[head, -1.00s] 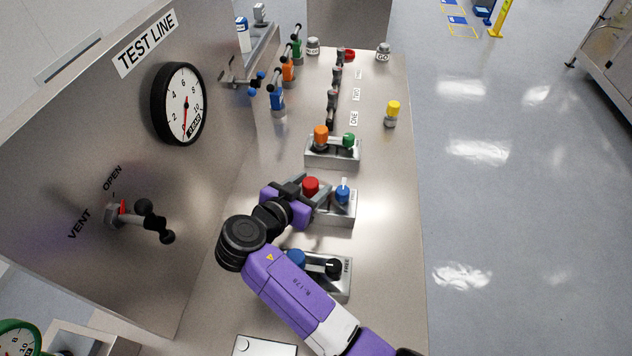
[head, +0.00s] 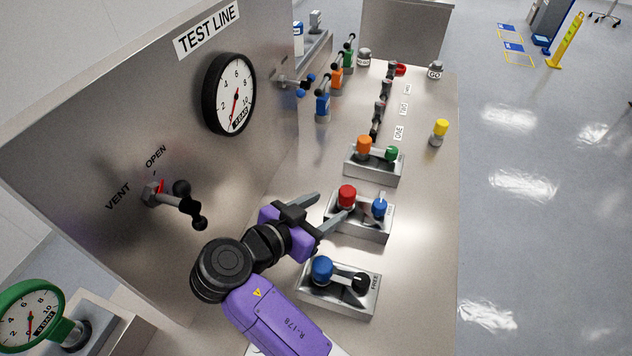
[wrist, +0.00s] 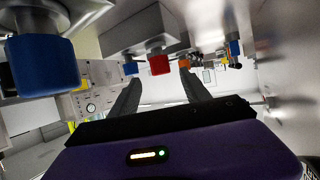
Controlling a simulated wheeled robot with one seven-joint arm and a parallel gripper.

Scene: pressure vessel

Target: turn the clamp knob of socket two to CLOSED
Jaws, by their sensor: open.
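Three metal socket blocks stand in a row on the bench. The middle block (head: 350,227) carries a red cap (head: 347,196) and a blue knob (head: 380,207) with a pale pointer. The near block (head: 333,299) has a blue cap (head: 321,269) and a black knob (head: 360,283). The far block (head: 372,172) has an orange cap (head: 364,146) and a green knob (head: 391,154). No socket number is readable on the blocks. My gripper (head: 332,207) is open and empty at the left side of the middle block. In the wrist view, the red cap (wrist: 159,65) appears beyond its fingers.
The upright TEST LINE panel (head: 150,110) stands left of my arm, with a gauge (head: 229,94) and a vent handle (head: 182,202). Several coloured valves line the back. A yellow-capped part (head: 440,132) stands at the bench's right edge.

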